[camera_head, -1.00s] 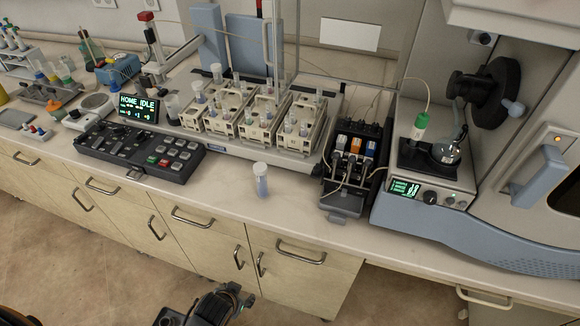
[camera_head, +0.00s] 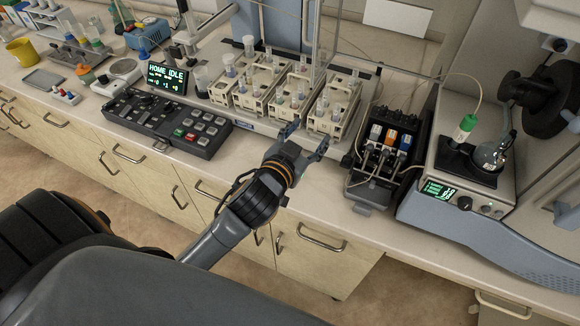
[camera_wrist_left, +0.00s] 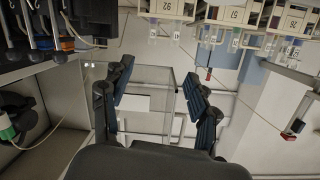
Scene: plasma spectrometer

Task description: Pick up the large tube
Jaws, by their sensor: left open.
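My left gripper (camera_head: 309,134) is over the front of the bench, close to the front of the tube racks. It is open, with its two fingers spread apart. The left wrist view also shows the open fingers (camera_wrist_left: 158,72), with no tube visible between them. The large tube, which stood upright with a pale cap on the bare bench in the earlier head view, cannot be made out now. My gripper and forearm cover about that spot. My right gripper is not in view.
Cream racks of small capped tubes (camera_head: 243,98) stand behind the gripper. A black control pad (camera_head: 150,122) is to the left. A black pump unit (camera_head: 366,180) and a grey instrument (camera_head: 418,205) with a glass flask stand to the right.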

